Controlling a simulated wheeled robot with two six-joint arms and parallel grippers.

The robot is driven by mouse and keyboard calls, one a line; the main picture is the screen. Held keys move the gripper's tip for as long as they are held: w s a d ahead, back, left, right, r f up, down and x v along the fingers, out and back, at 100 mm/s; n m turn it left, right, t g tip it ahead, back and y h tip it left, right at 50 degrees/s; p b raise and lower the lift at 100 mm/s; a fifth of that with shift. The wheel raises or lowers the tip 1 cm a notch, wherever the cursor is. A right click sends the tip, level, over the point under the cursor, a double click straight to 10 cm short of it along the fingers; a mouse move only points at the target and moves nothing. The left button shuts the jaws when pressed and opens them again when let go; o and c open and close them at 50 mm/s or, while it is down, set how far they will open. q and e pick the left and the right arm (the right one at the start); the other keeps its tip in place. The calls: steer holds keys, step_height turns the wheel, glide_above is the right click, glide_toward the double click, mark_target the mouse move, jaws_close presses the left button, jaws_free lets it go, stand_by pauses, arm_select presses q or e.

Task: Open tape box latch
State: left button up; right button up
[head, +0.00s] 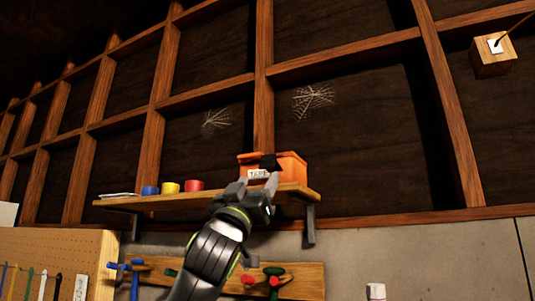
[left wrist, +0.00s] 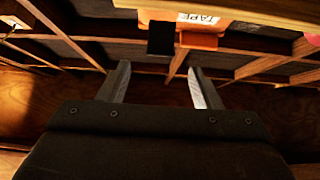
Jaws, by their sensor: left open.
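An orange tape box (head: 291,168) with a white label reading "TAPE" stands on the wooden shelf. A black latch (head: 268,161) is on its front. My left gripper (head: 259,187) is open in front of the box, its fingers raised near the label and latch. Contact cannot be told. In the left wrist view the box (left wrist: 199,39) and its label appear at the top, with the black latch (left wrist: 161,38) beside the orange part. The open fingers of my left gripper (left wrist: 157,88) have nothing between them. My right gripper is not in view.
The wooden shelf (head: 130,203) also bears blue, yellow and red rolls (head: 171,187) left of the box. A bracket (head: 310,225) supports its right end. Below are a peg rail (head: 303,280) and a pegboard (head: 60,245) with hanging items.

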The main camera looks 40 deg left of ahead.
mark_target(266, 168)
arm_select(q)
steer(key=p+x, duration=0.3)
steer(key=x, duration=0.3)
steer(key=shift+w+r+p, duration=0.15)
steer(key=shift+r+p, duration=0.15)
steer(key=shift+r, duration=0.05)
steer(key=shift+w+a+r, duration=0.15)
steer(key=shift+w+r, duration=0.1)
steer(key=shift+w, duration=0.05)
steer(key=shift+c, duration=0.5)
